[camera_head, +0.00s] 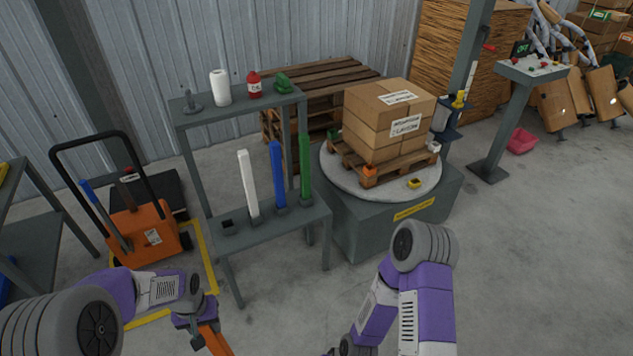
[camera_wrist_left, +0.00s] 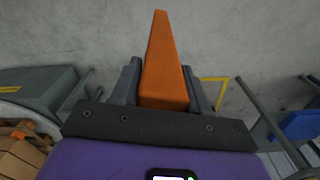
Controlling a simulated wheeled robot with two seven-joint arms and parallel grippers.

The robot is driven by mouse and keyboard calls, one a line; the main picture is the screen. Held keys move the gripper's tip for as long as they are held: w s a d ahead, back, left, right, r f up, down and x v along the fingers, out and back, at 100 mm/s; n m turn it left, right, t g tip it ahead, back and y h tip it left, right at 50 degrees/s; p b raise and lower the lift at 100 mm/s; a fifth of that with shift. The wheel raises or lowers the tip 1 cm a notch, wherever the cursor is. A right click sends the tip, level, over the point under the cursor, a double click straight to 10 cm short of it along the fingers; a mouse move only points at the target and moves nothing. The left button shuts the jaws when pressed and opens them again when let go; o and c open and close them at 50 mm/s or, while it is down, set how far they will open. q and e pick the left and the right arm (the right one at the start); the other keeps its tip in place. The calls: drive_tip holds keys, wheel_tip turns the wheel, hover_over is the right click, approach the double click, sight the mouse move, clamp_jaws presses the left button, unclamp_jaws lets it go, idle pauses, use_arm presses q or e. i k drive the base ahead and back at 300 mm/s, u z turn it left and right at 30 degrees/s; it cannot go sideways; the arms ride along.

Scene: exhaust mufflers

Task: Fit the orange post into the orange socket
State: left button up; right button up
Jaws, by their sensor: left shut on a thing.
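The orange post (camera_head: 214,340) is held in my left gripper (camera_head: 200,330) at the bottom of the head view, and its lower part runs out of the frame. In the left wrist view the post (camera_wrist_left: 165,60) stands between the two fingers of the gripper (camera_wrist_left: 162,88), which are shut on it. The orange socket (camera_head: 369,171) sits at the near left corner of the pallet on the round turntable, well away from the post. My right arm shows at the bottom, but its gripper is not clearly in the frame.
The grey rack (camera_head: 275,231) holds white (camera_head: 248,185), blue (camera_head: 278,175) and green (camera_head: 305,170) posts, beside an empty dark holder (camera_head: 229,228). Boxes (camera_head: 390,118) stand on the pallet. A yellow socket (camera_head: 414,183) lies near its front corner. An orange cart (camera_head: 148,233) stands left.

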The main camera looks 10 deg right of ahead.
sight(369, 173)
drive_tip(key=z, duration=0.55)
drive_tip(key=i, duration=0.45)
drive_tip(key=z, duration=0.9)
drive_tip(key=i, duration=0.8)
drive_tip(key=u, duration=0.05)
